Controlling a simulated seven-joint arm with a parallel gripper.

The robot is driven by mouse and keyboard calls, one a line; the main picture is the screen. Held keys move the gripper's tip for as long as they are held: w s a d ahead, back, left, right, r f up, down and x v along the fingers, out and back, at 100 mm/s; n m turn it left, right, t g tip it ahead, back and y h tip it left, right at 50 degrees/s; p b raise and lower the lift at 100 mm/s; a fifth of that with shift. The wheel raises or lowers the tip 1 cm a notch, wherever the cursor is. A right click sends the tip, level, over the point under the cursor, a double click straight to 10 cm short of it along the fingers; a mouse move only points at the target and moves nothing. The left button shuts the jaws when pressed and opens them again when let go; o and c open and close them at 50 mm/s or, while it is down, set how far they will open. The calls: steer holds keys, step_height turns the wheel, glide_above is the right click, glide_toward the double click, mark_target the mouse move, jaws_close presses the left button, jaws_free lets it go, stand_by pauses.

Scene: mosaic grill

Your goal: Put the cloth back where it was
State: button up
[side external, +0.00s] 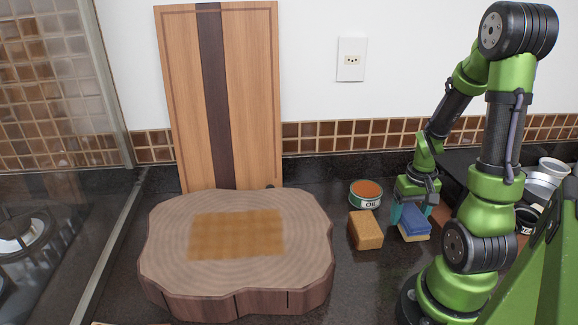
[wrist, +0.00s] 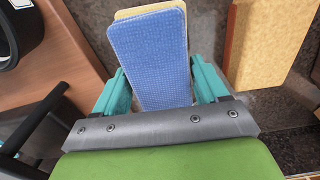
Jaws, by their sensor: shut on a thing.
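The cloth (side external: 413,222) is a blue folded pad with a pale yellow layer under it, right of the wooden block on the dark counter. In the wrist view the cloth (wrist: 150,50) stands between the two teal fingers, blue face towards the camera. My gripper (side external: 410,213) points down and is shut on the cloth; it also shows in the wrist view (wrist: 158,88). The cloth is at or just above the counter; I cannot tell if it touches. Its upper part is partly hidden by the fingers in the side view.
A large wooden slab (side external: 300,260) with an orange-brown patch lies left. A tall striped board (side external: 245,95) leans on the wall. Bowls (side external: 545,175) stand right.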

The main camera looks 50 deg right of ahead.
mark_target(410, 212)
steer(key=shift+f, duration=0.95)
steer(key=shift+f, duration=0.1)
steer(key=o, duration=1)
step_height(410, 212, up, 12)
steer(key=w+a+r+n+t, duration=0.1)
steer(key=w+a+r+t, duration=0.1)
steer(key=a+r, duration=0.2)
steer(key=w+a+r+n+t+y, duration=0.1)
steer(key=w+a+r+n+t, duration=0.1)
steer(key=a, duration=0.9)
steer(key=w+a+r+n+t+y, duration=0.1)
steer(key=w+a+r+n+t, duration=0.1)
steer(key=a, duration=0.6)
steer(key=shift+w+a+r+t, duration=0.1)
steer(key=shift+w+r+t, duration=0.1)
steer(key=shift+w+r, duration=0.35)
steer(key=shift+w+a+r+t, duration=0.1)
steer(key=shift+w+r+t, duration=0.15)
steer(key=shift+r, duration=0.45)
steer(key=shift+w+r+t, duration=0.15)
steer(key=shift+w+r, duration=0.25)
steer(key=shift+r, duration=0.25)
